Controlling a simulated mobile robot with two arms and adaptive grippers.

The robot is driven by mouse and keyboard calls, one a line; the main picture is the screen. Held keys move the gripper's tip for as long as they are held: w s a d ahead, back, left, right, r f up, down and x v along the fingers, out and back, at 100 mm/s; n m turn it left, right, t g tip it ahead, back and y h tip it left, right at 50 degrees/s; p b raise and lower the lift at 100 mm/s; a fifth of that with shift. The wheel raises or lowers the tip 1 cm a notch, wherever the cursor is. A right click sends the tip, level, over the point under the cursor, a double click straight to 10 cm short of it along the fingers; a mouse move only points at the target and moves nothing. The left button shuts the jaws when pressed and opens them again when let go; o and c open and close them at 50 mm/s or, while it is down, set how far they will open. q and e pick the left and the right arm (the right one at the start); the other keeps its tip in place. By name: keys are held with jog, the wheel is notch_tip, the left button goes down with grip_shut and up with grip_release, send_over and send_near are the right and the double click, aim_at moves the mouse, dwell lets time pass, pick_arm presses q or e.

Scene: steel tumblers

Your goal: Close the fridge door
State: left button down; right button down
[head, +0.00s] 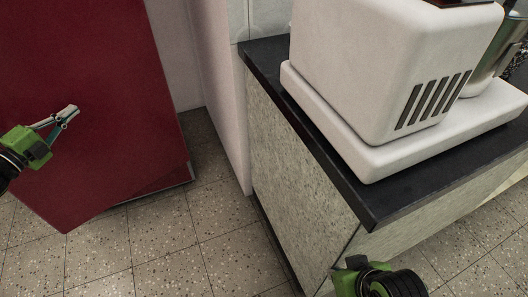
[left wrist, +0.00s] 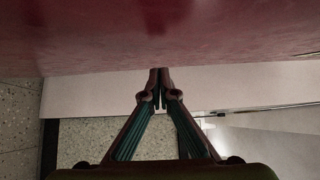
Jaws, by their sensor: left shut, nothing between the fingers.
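The fridge is a large dark red body (head: 85,70) at the left of the head view. Its red surface (left wrist: 150,35) also fills the top of the left wrist view. My left gripper (head: 72,112) is in front of the red face, with its fingers shut and empty. In the left wrist view its fingertips (left wrist: 160,75) meet close together at the lower edge of the red surface. I cannot tell whether they touch it. Whether the door stands ajar is unclear. My right gripper (head: 365,276) shows only in part at the bottom edge; its fingers are hidden.
A counter with a dark top (head: 385,205) and speckled side stands right of the fridge. A white appliance (head: 385,65) sits on it, with a metal vessel (head: 500,45) at the far right. Tiled floor (head: 200,225) lies clear between fridge and counter.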

pick_arm(q)
jog(key=shift+s+a+r, duration=0.1)
jog(key=shift+s+a, duration=0.15)
jog(key=shift+a, duration=0.4)
pick_arm(e)
jog(key=shift+w+a+f, duration=0.15)
jog(key=shift+w+f, duration=0.1)
jog(key=shift+w, duration=0.05)
pick_arm(q)
jog(key=v, duration=0.9)
jog(key=shift+r, duration=0.2)
jog(key=shift+d, duration=0.1)
jog(key=shift+s, duration=0.15)
pick_arm(e)
jog(key=shift+r, duration=0.1)
